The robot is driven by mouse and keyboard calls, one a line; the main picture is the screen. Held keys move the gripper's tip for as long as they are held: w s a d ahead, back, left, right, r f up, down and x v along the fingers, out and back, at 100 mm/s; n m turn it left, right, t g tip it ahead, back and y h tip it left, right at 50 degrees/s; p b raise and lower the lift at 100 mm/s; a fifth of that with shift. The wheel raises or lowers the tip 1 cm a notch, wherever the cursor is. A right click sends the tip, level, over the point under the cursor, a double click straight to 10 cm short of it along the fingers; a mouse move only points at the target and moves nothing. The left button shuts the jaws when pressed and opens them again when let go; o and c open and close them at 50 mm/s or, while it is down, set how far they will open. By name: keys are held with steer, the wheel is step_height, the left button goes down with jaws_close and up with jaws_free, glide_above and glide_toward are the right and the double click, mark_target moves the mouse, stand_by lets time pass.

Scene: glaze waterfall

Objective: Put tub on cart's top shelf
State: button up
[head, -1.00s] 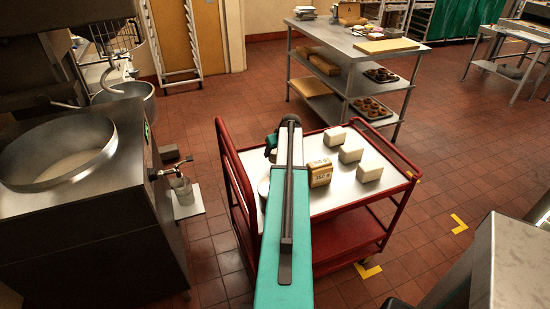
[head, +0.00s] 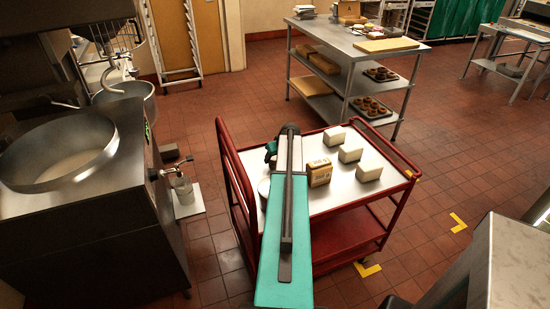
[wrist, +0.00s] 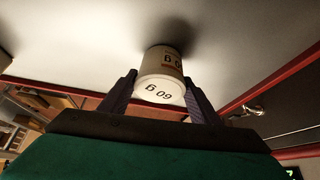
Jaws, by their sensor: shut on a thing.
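In the head view my arm reaches over the red-framed cart's top shelf (head: 330,199) and hides the tub and most of the gripper.
On the shelf stand a brown labelled box (head: 319,173) and several white blocks (head: 350,153), right of my arm. A red rail (head: 233,185) edges the cart. A steel machine (head: 90,230) stands left.

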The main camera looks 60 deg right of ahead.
steer(key=shift+f, duration=0.2)
steer(key=o, duration=1.1)
steer(key=shift+r, duration=0.1)
steer(key=shift+r, duration=0.15)
steer(key=shift+b+v, duration=1.2)
steer(key=shift+v, duration=4.8)
